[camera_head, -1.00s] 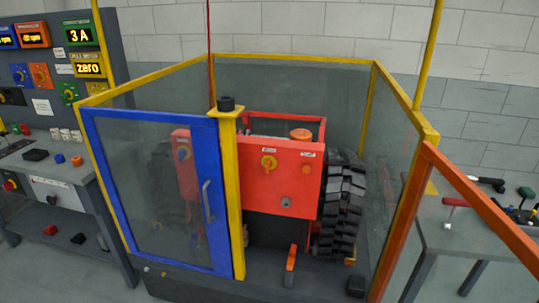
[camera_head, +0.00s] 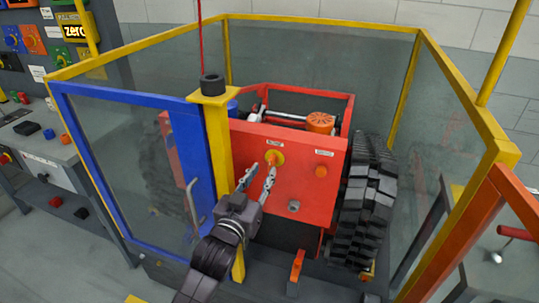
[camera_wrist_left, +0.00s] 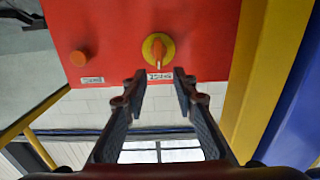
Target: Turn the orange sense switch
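The orange sense switch (camera_head: 275,157) is a rotary knob on a yellow round plate, on the front of a red box (camera_head: 306,185). A small white label, too small to read, is by it. In the left wrist view the switch (camera_wrist_left: 158,49) sits just beyond the fingertips, its handle in line with the gap. My left gripper (camera_head: 258,173) is open and empty, with its fingers pointing at the switch. In the left wrist view the gripper (camera_wrist_left: 160,75) shows a clear gap between the fingertips, apart from the knob. My right gripper is not in view.
An orange button (camera_head: 321,171) and a grey knob (camera_head: 294,206) are on the same panel. A yellow post (camera_head: 220,150) and blue door (camera_head: 85,165) stand left of my gripper. A black track (camera_head: 365,205) is at right. An orange-framed panel (camera_head: 470,235) stands front right.

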